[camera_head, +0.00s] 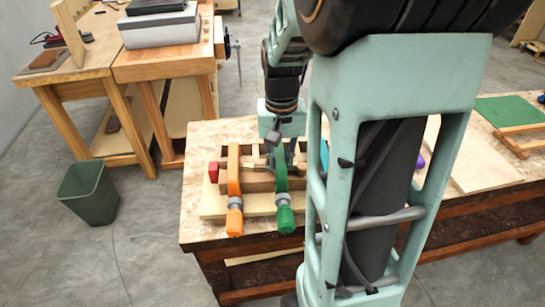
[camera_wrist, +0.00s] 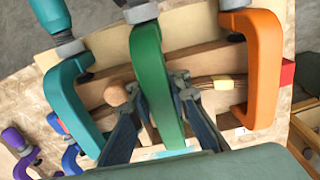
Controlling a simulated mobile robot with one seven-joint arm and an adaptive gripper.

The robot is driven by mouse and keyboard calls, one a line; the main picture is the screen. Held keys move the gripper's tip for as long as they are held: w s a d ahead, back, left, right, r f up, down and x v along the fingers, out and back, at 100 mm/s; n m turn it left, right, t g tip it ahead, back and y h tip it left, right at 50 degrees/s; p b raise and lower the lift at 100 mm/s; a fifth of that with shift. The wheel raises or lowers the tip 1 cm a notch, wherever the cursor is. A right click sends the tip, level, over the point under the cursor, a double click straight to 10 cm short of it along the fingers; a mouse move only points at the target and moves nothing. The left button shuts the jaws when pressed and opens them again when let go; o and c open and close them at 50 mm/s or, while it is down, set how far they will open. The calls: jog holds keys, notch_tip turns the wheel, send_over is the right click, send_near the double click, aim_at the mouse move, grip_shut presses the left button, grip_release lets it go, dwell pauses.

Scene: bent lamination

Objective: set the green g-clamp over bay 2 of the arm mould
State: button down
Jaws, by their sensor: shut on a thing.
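The green g-clamp (camera_wrist: 150,75) is between the two fingers of my gripper (camera_wrist: 157,88), which is shut on its green frame. In the head view the green clamp (camera_head: 282,180) is at the right part of the wooden arm mould (camera_head: 258,186), its green handle toward the front. My gripper (camera_head: 278,152) is above the mould there, partly hidden by my arm. An orange clamp (camera_head: 234,175) sits on the mould to the left, apart from the green one.
A teal clamp (camera_wrist: 75,90) stands close beside the green one in the wrist view. Blue (camera_wrist: 72,160) and purple (camera_wrist: 18,145) clamps are farther left. A red block (camera_head: 213,172) is at the mould's left end. The bench (camera_head: 205,137) is bare behind the mould.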

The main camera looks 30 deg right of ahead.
dwell(0.3)
jog(key=c, duration=1.7)
grip_release()
jog(key=shift+c, duration=0.2)
jog(key=shift+r, duration=0.1)
notch_tip(320, 180, up, 12)
jog(key=shift+f, duration=0.1)
notch_tip(320, 180, up, 6)
jog(key=p, duration=0.5)
